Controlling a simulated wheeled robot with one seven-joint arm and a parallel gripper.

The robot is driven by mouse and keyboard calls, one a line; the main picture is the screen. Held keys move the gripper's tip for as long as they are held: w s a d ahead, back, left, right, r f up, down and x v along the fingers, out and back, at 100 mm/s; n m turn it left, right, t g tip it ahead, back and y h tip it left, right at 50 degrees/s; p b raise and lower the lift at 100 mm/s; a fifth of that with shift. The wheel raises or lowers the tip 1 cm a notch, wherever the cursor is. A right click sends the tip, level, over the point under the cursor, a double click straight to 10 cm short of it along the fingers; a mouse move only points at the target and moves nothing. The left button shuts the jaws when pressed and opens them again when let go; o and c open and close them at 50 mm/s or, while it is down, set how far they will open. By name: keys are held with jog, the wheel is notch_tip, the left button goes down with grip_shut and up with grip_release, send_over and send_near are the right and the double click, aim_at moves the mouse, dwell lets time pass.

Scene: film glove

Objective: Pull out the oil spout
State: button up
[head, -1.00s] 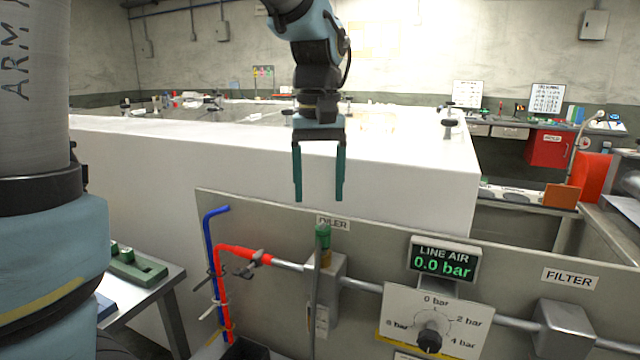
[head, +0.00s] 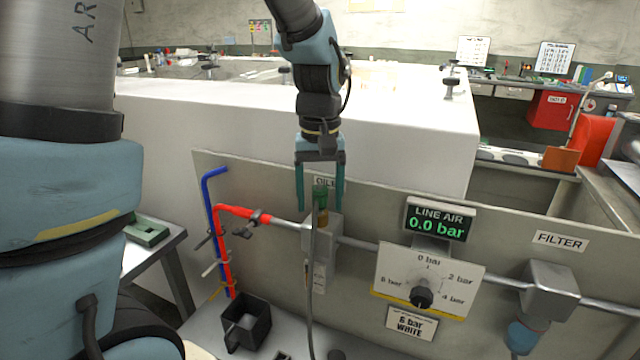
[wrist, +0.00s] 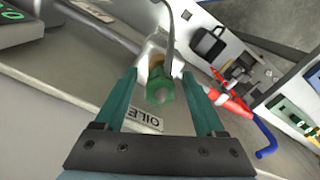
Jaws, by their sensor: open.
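The oil spout is a green cap with a thin grey hose (head: 321,197) on top of the grey oiler block (head: 322,240) on the panel. It also shows in the wrist view as a green cylinder (wrist: 160,92) between the fingers. My gripper (head: 321,207) is open, with its two teal fingers pointing down on either side of the green cap. In the wrist view my gripper (wrist: 163,80) has a visible gap on both sides of the cap. The fingertips do not appear to touch it.
A LINE AIR display (head: 437,222) reads 0.0 bar, above a pressure dial (head: 422,296). A red hose (head: 222,250) and a blue hose (head: 206,200) are left of the oiler. A black open box (head: 247,325) stands below. A filter block (head: 550,290) is at right.

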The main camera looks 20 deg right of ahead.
jog(key=shift+c, duration=0.3)
grip_shut()
dwell(0.8)
dwell(1.2)
